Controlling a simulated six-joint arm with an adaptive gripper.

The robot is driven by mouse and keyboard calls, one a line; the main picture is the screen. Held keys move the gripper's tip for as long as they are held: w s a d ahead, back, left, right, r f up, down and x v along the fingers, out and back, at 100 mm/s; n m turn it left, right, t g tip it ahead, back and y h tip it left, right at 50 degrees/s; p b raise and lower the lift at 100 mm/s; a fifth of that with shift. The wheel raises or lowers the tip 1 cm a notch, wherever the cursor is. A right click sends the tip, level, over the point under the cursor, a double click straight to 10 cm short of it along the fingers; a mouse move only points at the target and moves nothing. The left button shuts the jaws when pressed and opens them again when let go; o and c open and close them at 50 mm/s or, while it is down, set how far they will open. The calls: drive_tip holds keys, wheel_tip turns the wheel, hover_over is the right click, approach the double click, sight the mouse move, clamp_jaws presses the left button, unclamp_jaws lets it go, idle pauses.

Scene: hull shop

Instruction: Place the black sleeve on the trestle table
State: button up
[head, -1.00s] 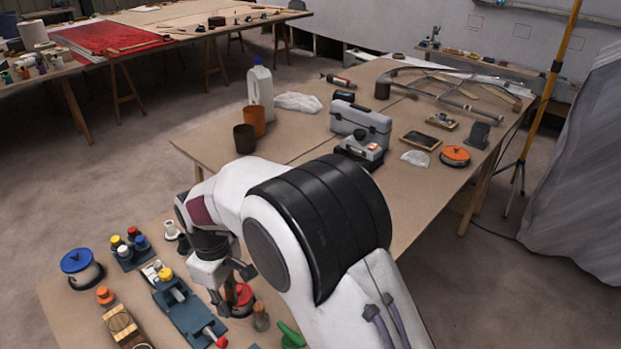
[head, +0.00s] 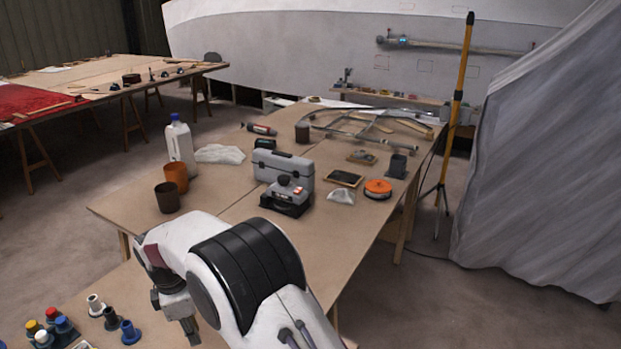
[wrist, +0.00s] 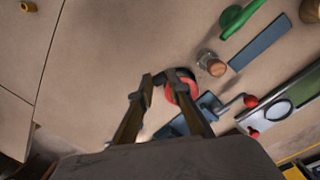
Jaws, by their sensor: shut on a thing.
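My gripper (head: 190,330) hangs over the near bench (head: 115,285), low in the head view, partly hidden by my arm. In the wrist view my gripper's fingertips (wrist: 160,78) are close together on something small and dark, too unclear to name. A black flanged sleeve (head: 112,319) stands upright on the near bench, between a white sleeve (head: 95,305) and a blue one (head: 130,332). I cannot tell whether the held thing is also a black sleeve. The trestle table (head: 130,209) lies beyond, with bare board at its near left.
Under the fingers in the wrist view are a red-topped thing (wrist: 184,92) and a blue fixture (wrist: 176,128). A yellow tripod pole (head: 455,110) stands right.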

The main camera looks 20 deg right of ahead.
drive_tip(key=w+d+n, duration=0.2)
drive_tip(key=w+d, duration=0.1)
drive_tip(key=w, duration=0.1)
drive_tip(key=w+d+f+n, duration=0.1)
drive_tip(key=w+d+n, duration=0.1)
drive_tip(key=w+d, duration=0.1)
drive_tip(key=w+d+n+t, duration=0.1)
drive_tip(key=w+d+n, duration=0.1)
drive_tip(key=w+d, duration=0.2)
drive_tip(key=shift+w+f, duration=0.3)
drive_tip(key=w+d+n, duration=0.2)
drive_tip(key=d, duration=0.2)
drive_tip(key=w+d+f+n, duration=0.1)
drive_tip(key=w+d+n, duration=0.1)
drive_tip(key=w+d, duration=0.1)
drive_tip(key=w+d+n, duration=0.2)
drive_tip(key=d, duration=0.2)
drive_tip(key=shift+w+d+f+t+y, duration=0.2)
drive_tip(key=shift+w+d+t+y, duration=0.1)
drive_tip(key=shift+w+d+t, duration=0.1)
drive_tip(key=shift+f, duration=0.1)
drive_tip(key=shift+s+x, duration=0.2)
drive_tip(key=shift+x, duration=0.6)
drive_tip(key=shift+s+x, duration=0.15)
drive_tip(key=shift+x, duration=0.6)
drive_tip(key=shift+s+x, duration=0.2)
drive_tip(key=shift+x, duration=0.6)
drive_tip(key=shift+f, duration=0.2)
drive_tip(key=o, duration=0.9)
drive_tip(key=shift+f, duration=0.1)
